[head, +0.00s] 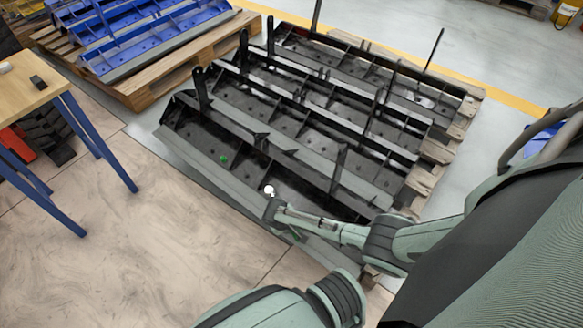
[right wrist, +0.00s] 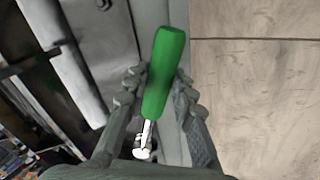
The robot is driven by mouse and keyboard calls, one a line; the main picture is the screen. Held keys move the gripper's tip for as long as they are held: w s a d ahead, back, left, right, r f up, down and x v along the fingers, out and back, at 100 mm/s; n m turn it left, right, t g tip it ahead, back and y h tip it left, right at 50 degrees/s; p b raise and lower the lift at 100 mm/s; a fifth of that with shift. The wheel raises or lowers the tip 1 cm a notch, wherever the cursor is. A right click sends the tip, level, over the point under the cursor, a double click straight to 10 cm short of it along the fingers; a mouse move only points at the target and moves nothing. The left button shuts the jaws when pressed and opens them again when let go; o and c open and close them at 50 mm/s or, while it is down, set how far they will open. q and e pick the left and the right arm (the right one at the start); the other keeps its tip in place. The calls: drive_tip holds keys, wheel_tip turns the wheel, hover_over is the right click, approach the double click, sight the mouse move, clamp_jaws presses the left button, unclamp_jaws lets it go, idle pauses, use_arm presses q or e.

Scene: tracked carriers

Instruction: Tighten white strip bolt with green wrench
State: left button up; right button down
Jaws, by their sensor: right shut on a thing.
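A white round spot (head: 269,189), probably the white strip bolt, shows on the near edge of the black carrier (head: 215,135). My right gripper (head: 274,209) is just below it in the head view. In the right wrist view this gripper (right wrist: 155,95) is shut on the green wrench (right wrist: 164,70), with a finger on each side of its handle. A short pale shaft runs from the handle to a white rounded end; I cannot tell whether that end touches the bolt. The wrench is mostly hidden in the head view. My left gripper is out of view.
A green spot (head: 223,158) lies farther left on the same carrier. The carriers rest on a wooden pallet (head: 437,160). Blue carriers (head: 150,40) stand on another pallet at the back left. A table (head: 35,90) is at the left. The floor in front is clear.

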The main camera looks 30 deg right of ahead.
drive_tip(key=shift+w+a+f+m+b, duration=0.1)
drive_tip(key=shift+a+m+b, duration=0.1)
drive_tip(key=shift+a+m, duration=0.15)
drive_tip(key=shift+a+f+m+b, duration=0.1)
drive_tip(key=shift+a+m+b, duration=0.05)
drive_tip(key=shift+a+m, duration=0.15)
drive_tip(key=shift+a, duration=0.1)
drive_tip(key=shift+w+a+f+m+b, duration=0.1)
drive_tip(key=shift+a+m+b, duration=0.1)
drive_tip(key=shift+a+m, duration=0.15)
drive_tip(key=shift+w+a+f+m+b, duration=0.1)
drive_tip(key=shift+a+m+b, duration=0.1)
drive_tip(key=shift+a, duration=0.15)
drive_tip(key=shift+a+f, duration=0.1)
drive_tip(key=shift+w+a+f+m+b, duration=0.1)
drive_tip(key=shift+w+a+m+b, duration=0.1)
drive_tip(key=shift+a+m+b, duration=0.35)
drive_tip(key=shift+a, duration=0.1)
drive_tip(key=shift+w+a+f+m+b, duration=0.2)
drive_tip(key=shift+w+a+m+b, duration=0.2)
drive_tip(key=shift+a+m, duration=0.25)
